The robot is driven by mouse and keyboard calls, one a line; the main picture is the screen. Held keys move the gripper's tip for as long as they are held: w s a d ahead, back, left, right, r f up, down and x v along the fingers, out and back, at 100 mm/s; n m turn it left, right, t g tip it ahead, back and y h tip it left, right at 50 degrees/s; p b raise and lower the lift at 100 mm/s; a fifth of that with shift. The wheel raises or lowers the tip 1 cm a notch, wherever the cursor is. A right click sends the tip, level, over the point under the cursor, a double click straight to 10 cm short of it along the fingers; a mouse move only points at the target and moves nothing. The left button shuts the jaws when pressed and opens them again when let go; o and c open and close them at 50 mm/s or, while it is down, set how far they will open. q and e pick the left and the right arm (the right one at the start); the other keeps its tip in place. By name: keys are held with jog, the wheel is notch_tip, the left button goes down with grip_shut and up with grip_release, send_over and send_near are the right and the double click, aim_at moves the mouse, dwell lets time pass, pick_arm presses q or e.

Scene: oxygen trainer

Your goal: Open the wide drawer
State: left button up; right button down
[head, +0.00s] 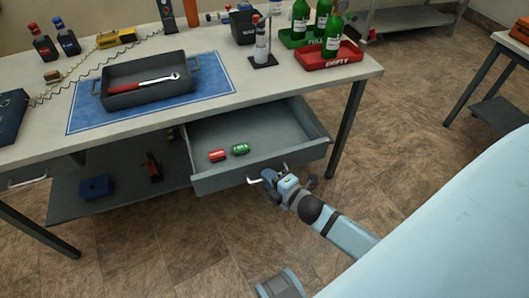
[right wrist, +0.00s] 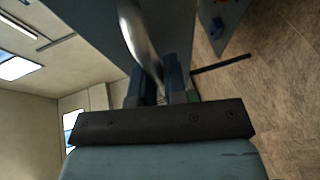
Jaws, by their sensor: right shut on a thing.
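The wide drawer (head: 262,171) is grey and stands pulled out from under the workbench, its inside open to view. In the right wrist view the handle (right wrist: 138,35) runs between the fingers (right wrist: 160,92), beside the dark drawer front. My left gripper is not in view.
The workbench (head: 270,90) holds a grey tray (head: 150,96) with a red-handled wrench on a blue mat. A lower shelf (head: 120,197) is left of the drawer. Brown floor is clear in front.

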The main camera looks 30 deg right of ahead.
jog(key=shift+s+a, duration=0.1)
jog(key=shift+s, duration=0.35)
jog(key=c, duration=1.2)
grip_release()
jog(key=shift+s, duration=0.1)
